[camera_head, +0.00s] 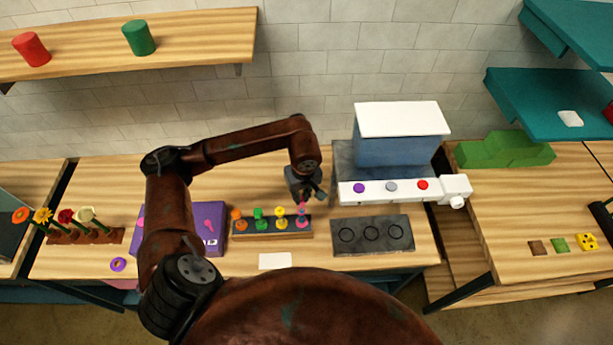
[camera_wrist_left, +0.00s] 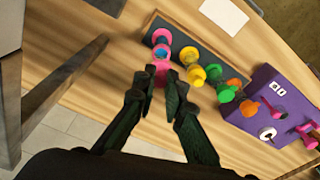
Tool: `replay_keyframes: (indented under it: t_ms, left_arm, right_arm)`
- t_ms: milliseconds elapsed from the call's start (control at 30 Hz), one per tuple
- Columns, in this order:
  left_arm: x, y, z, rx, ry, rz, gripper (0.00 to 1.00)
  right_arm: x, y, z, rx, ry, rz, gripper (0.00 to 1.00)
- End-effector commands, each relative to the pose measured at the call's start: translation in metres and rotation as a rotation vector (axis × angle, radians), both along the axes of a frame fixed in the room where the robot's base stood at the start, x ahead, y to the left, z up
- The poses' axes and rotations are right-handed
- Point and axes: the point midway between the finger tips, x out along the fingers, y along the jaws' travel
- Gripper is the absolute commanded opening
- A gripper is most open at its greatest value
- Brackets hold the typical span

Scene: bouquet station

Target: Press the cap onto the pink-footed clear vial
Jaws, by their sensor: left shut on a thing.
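The pink-footed clear vial (camera_head: 301,222) stands at the right end of a dark rack with a wooden front (camera_head: 262,236). In the left wrist view its pink foot (camera_wrist_left: 161,37) is in the rack and its clear body (camera_wrist_left: 161,51) shows bluish. A pink cap (camera_wrist_left: 161,68) is at the vial's near, upper end, between the fingertips of my left gripper (camera_wrist_left: 162,74). The gripper is shut on this cap. Whether the cap is fully seated cannot be told. In the head view my left gripper (camera_head: 308,194) is directly above the vial. My right gripper is not in view.
Yellow (camera_head: 280,218), green (camera_head: 259,219) and orange (camera_head: 238,221) vials stand in the same rack, close by. A purple box (camera_head: 211,241) is to its left. A machine with a white top (camera_head: 400,120) and a dark plate (camera_head: 372,235) are right. A white card (camera_head: 275,261) lies in front.

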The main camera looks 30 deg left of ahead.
Motion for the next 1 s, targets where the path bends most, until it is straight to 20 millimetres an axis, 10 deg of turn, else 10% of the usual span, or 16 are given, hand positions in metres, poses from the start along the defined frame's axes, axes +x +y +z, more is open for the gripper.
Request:
replay_keyframes:
  t_ms: [1000]
  left_arm:
    - [0.000,0.002,-0.060,0.001,0.001,0.027,0.02]
  right_arm:
    - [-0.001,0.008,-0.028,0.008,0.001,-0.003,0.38]
